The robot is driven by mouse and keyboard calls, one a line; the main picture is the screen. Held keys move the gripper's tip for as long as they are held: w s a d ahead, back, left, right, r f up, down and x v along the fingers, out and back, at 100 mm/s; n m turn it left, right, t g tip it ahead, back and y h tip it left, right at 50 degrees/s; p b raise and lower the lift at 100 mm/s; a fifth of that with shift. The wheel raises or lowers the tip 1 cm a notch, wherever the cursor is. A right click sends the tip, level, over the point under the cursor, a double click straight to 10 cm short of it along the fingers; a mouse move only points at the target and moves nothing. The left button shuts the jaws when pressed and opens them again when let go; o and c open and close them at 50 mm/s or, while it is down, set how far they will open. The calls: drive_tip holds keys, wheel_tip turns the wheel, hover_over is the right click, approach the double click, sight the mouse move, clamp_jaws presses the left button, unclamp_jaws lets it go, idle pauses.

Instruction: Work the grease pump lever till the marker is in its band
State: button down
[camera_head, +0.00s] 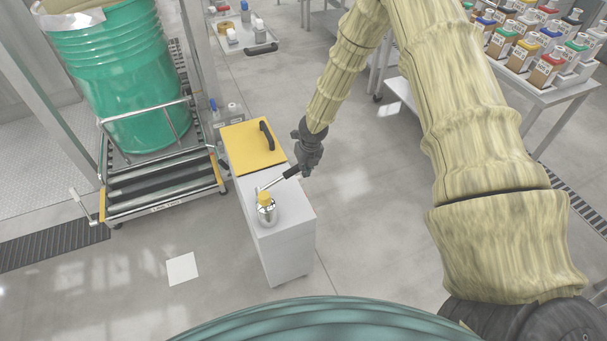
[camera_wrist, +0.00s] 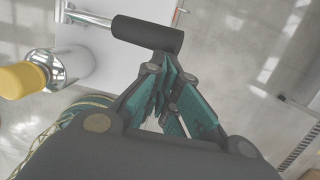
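The grease pump (camera_head: 266,212) stands on the front end of a grey cabinet. It has a shiny metal body and a yellow cap (camera_head: 264,198), and also shows at the left of the wrist view (camera_wrist: 45,72). Its lever is a metal rod (camera_wrist: 90,18) with a black cylindrical grip (camera_wrist: 148,33), which slants up toward my gripper in the head view. My gripper (camera_head: 304,168) is at the grip end. In the wrist view my gripper's teal-padded fingers (camera_wrist: 170,75) come together with their tips beside the grip, not around it. Contact is unclear. No marker or band can be made out.
The cabinet (camera_head: 288,235) has a yellow panel (camera_head: 250,146) with a black handle (camera_head: 267,135) behind the pump. A green drum (camera_head: 115,75) stands on a roller frame at left. A bottle-laden table (camera_head: 545,95) is at right. Open floor lies right of the cabinet.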

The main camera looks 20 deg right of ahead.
drive_tip(key=shift+b+v, duration=0.45)
drive_tip(key=shift+v, duration=2.3)
drive_tip(key=shift+w+d, duration=0.1)
drive_tip(key=shift+d, duration=0.05)
drive_tip(key=s+a+f+m+g+y, duration=0.1)
drive_tip(key=s+a+f+m, duration=0.3)
drive_tip(key=s+m, duration=0.3)
drive_tip(key=s+a+f+m+y+b, duration=0.1)
drive_tip(key=s+a+f+m, duration=0.35)
drive_tip(key=s, duration=0.45)
drive_tip(key=s+a+f+m+g+y, duration=0.1)
drive_tip(key=s+a+f+m, duration=0.25)
drive_tip(key=s+m, duration=0.4)
drive_tip(key=s+d+f+m+h, duration=0.1)
drive_tip(key=s+d+m, duration=0.1)
drive_tip(key=s+m, duration=0.6)
drive_tip(key=s+d+f+m+h, duration=0.2)
drive_tip(key=s+m, duration=0.7)
drive_tip(key=s, duration=0.2)
drive_tip(key=shift+s+b, duration=0.4)
drive_tip(key=shift+b, duration=0.05)
drive_tip(key=shift+d+f, duration=0.1)
drive_tip(key=shift+d, duration=0.05)
